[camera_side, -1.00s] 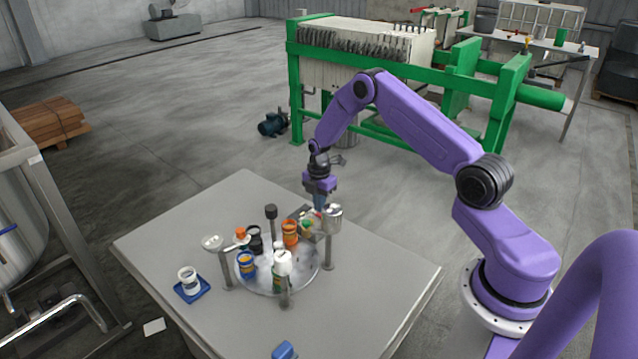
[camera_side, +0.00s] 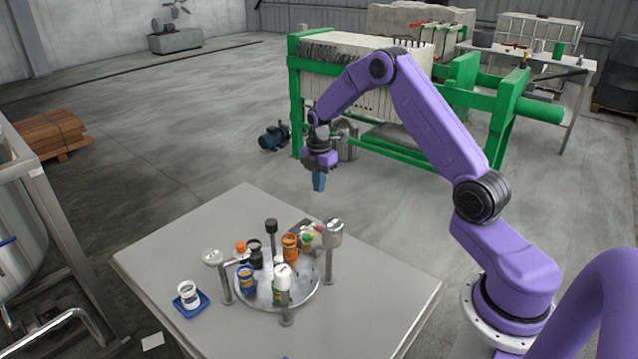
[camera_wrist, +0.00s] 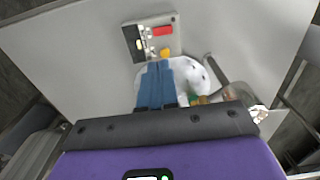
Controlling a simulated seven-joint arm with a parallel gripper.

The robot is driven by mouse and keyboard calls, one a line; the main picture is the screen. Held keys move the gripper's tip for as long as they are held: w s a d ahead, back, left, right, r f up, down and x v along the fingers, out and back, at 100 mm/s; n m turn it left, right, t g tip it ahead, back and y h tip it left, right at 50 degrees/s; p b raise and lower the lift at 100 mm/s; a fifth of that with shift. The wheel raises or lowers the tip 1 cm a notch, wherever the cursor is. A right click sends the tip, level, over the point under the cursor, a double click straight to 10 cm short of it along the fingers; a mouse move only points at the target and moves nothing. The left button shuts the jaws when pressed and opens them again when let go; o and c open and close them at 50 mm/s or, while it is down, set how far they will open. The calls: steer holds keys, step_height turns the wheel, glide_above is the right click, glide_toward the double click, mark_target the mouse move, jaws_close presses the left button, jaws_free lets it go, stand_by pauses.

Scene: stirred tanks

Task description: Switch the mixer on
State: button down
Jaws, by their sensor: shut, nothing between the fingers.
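My gripper (camera_side: 319,189) is shut and empty, in the air above the far side of the grey table (camera_side: 195,245). In the wrist view its blue fingertips (camera_wrist: 157,66) are together, just below a small control panel (camera_wrist: 153,38) in the picture. The panel has a red part (camera_wrist: 163,31), a yellow knob (camera_wrist: 164,52) and a dark strip with small lights. In the side view the panel (camera_side: 301,226) is mostly hidden behind bottles and a metal cylinder. I cannot tell the switch's state. A round metal plate (camera_side: 304,292) carries several bottles and jars.
Posts stand around the plate, one topped by a metal cylinder (camera_side: 333,232) and one by a black knob (camera_side: 271,226). A white jar sits on a blue tray (camera_side: 193,307) at left. The table's front left is mostly clear.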

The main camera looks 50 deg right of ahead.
steer(key=shift+s, duration=0.7)
step_height(320, 180, down, 14)
steer(key=shift+s+r, duration=0.1)
stand_by(0.5)
